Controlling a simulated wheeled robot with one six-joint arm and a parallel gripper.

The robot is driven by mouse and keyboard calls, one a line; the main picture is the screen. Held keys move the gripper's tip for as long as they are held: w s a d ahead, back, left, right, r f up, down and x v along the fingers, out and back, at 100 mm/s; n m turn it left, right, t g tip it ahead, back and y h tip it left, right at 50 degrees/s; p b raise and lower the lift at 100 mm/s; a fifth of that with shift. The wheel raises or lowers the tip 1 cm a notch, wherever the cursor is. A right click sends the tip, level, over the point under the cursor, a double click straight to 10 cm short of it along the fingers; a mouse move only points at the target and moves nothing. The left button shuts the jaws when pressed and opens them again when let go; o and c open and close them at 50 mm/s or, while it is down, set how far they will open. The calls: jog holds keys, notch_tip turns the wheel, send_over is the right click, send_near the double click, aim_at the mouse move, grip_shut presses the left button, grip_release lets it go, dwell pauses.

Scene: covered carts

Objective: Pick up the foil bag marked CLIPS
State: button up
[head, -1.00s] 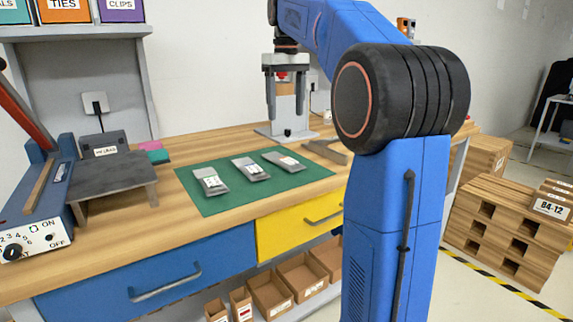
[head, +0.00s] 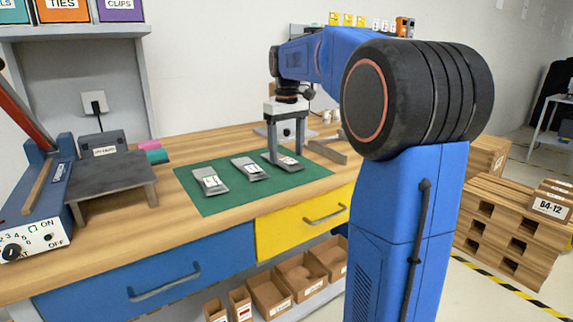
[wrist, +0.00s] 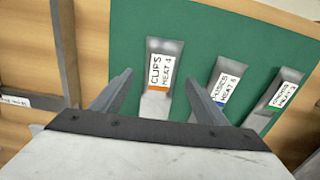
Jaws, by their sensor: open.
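Three grey foil bags lie on a green mat (head: 240,205). The bag marked CLIPS (wrist: 165,48), with an orange stripe on its white label, is the leftmost in the wrist view. In the head view it is the rightmost bag (head: 291,165). My gripper (head: 286,155) is open and points down over that bag. In the wrist view my gripper (wrist: 161,80) has one finger on either side of the CLIPS bag's near end, with nothing held. I cannot tell exactly how high the fingertips are above the mat.
The other bags, the middle one (head: 250,168) with a blue stripe and the left one (head: 210,181) with a green stripe, lie close by. A grey angled bracket (head: 327,151) lies right of the mat. A dark metal stand (head: 108,172) stands at left.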

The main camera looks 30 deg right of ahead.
jog(key=shift+f, duration=0.95)
jog(key=c, duration=1.2)
jog(key=shift+o, duration=0.2)
jog(key=shift+r, duration=0.1)
